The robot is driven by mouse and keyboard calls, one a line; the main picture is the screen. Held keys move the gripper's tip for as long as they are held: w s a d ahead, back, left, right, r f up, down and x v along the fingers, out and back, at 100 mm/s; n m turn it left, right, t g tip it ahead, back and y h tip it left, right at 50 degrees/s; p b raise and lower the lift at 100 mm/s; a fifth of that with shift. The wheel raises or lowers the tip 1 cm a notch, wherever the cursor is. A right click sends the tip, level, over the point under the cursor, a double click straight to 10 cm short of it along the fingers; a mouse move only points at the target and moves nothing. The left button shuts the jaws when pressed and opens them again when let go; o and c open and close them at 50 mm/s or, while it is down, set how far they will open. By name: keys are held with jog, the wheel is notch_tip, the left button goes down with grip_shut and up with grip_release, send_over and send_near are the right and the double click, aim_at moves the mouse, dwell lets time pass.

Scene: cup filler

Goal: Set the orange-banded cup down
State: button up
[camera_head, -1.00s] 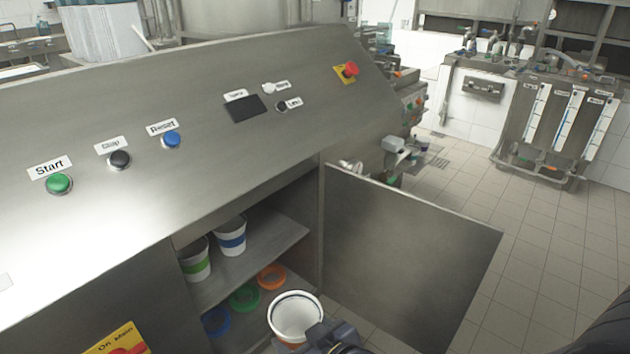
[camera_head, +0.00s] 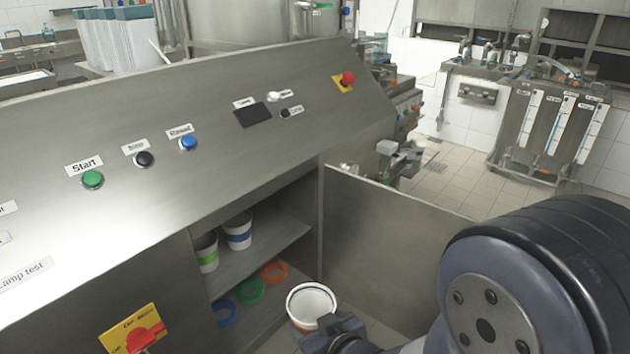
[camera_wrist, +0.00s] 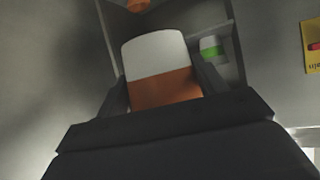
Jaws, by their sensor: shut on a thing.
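The orange-banded cup (camera_head: 311,303) is white and held at the bottom of the head view, in front of the open cabinet, with its open mouth facing up. In the wrist view the cup (camera_wrist: 158,57) stands between the two jaws, its orange band (camera_wrist: 165,88) near them. My gripper (camera_wrist: 165,95) is shut on the cup. In the head view my gripper (camera_head: 335,328) is at the cup's lower right side. The cup's base is hidden in the head view.
The cabinet's upper shelf (camera_head: 262,252) holds a green-banded cup (camera_head: 206,252) and a blue-banded cup (camera_head: 237,231). Below lie blue (camera_head: 224,312), green (camera_head: 250,291) and orange (camera_head: 274,272) rings. The open door (camera_head: 390,240) stands to the right. The sloped panel (camera_head: 215,90) overhangs the cabinet.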

jog(key=w+d+f+m+h+p, duration=0.2)
jog(key=w+d+m+h+p, duration=0.1)
jog(key=d, duration=0.4)
jog(key=w+d+f+m+t+h+p, duration=0.1)
jog(key=w+d+f+m+h+p, duration=0.1)
jog(key=w+d, duration=0.4)
jog(key=shift+d+f+m+t+h+p, duration=0.3)
jog(key=shift+d+f+m+h+p, duration=0.15)
jog(key=shift+d+p, duration=0.65)
